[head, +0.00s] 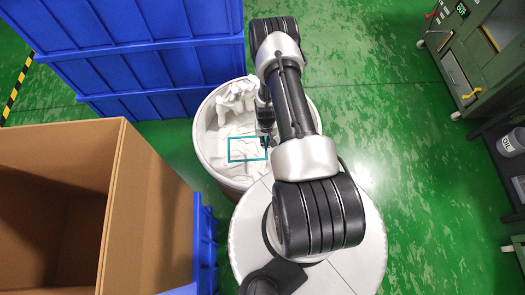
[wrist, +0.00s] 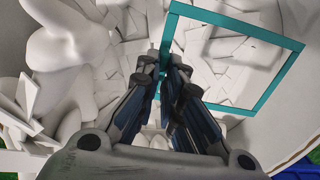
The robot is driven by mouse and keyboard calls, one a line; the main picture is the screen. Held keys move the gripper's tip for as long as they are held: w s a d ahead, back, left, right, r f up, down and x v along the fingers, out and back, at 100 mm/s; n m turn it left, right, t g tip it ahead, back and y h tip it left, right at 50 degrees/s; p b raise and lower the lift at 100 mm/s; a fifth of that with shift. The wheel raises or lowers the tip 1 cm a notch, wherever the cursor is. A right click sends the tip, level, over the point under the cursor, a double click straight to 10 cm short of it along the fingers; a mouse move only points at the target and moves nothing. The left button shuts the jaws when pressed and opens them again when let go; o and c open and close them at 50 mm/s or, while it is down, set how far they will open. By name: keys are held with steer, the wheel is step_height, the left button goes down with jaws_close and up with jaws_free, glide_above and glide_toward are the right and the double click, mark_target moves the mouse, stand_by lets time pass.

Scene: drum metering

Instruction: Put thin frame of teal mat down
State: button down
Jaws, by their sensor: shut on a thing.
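The thin teal frame (head: 229,151) is a rectangular outline with an open middle. My gripper (head: 266,143) is shut on one of its sides and holds it over the white round drum (head: 201,142). In the wrist view the frame (wrist: 285,82) extends to the upper right, and my gripper's fingertips (wrist: 163,74) meet at its left side. The drum's contents show through the frame's opening. Whether the frame touches them I cannot tell.
White pieces and flat scraps (wrist: 120,65) fill the drum, with a large rounded white form (wrist: 70,50) at left. Stacked blue crates (head: 150,65) stand behind the drum. An open cardboard box (head: 145,200) is at left.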

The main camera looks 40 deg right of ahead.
step_height(320, 180, down, 12)
steer(key=b, duration=0.4)
steer(key=shift+f, duration=0.1)
steer(key=shift+f, duration=0.2)
steer(key=c, duration=1.7)
jaws_free()
